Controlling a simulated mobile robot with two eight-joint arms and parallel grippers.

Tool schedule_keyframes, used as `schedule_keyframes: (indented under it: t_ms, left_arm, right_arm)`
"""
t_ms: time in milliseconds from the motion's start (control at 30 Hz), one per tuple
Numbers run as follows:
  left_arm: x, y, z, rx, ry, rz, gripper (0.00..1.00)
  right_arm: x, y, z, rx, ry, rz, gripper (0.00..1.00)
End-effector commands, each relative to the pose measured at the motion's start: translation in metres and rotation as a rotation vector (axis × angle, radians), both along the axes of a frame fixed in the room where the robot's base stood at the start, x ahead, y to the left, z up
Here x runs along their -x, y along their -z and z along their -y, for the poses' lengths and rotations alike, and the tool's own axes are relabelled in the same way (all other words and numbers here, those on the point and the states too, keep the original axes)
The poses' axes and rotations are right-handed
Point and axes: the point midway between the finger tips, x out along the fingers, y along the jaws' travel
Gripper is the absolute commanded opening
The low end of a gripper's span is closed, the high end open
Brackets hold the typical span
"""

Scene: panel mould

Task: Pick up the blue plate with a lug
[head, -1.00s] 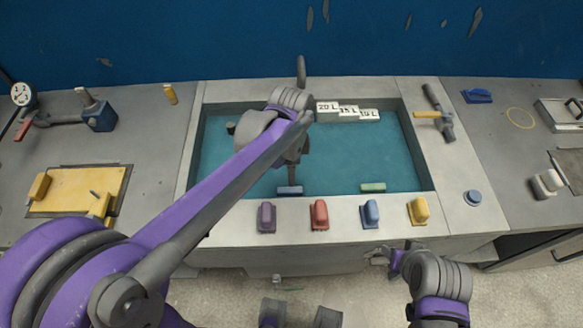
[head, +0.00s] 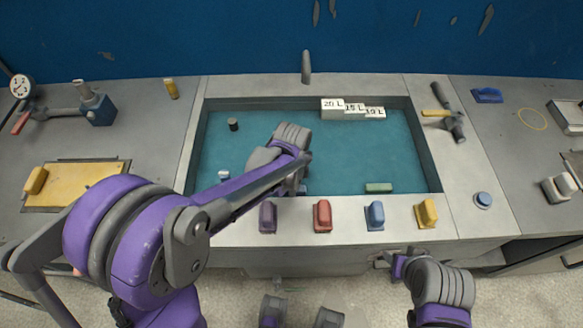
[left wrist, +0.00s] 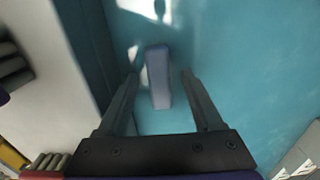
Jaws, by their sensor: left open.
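A blue-grey block (left wrist: 158,80), apparently the blue plate, lies in the teal basin in the left wrist view. My left gripper (left wrist: 160,74) is open, with one finger on each side of the block and a gap to each. Contact cannot be judged. In the head view only a small blue edge (head: 302,190) shows beside my left wrist, near the basin's front wall; the arm hides the rest. No lug can be made out. Another blue piece (head: 487,95) with a raised part lies on the right counter. My right gripper (head: 384,259) is low in front of the counter, its jaws unclear.
The basin (head: 420,150) also holds a green bar (head: 378,188) and a dark cylinder (head: 233,125). White labelled blocks (head: 346,108) stand at its back wall. Purple (head: 268,217), red (head: 322,216), blue (head: 375,215) and yellow (head: 427,213) blocks line the front ledge.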

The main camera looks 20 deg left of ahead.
Motion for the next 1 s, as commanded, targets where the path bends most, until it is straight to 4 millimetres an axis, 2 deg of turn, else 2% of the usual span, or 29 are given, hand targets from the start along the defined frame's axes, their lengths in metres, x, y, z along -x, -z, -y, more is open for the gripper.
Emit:
schedule_keyframes:
  t_ms: [267,600,667,1000]
  left_arm:
    - [0.0003,0.0042,0.0002,0.0,0.0,0.0,0.68]
    - [0.0003,0.0039,0.0002,0.0,0.0,0.0,0.08]
    - [0.0002,0.0039,0.0003,0.0,0.0,0.0,0.0]
    - [0.0001,0.0038,0.0002,0.0,0.0,0.0,0.0]
  right_arm:
    - [0.0001,0.0004,0.0,0.0,0.0,0.0,0.5]
    - [0.0001,0.0004,0.0,0.0,0.0,0.0,0.5]
    - [0.0001,0.0004,0.0,0.0,0.0,0.0,0.5]
    - [0.0001,0.0004,0.0,0.0,0.0,0.0,0.5]
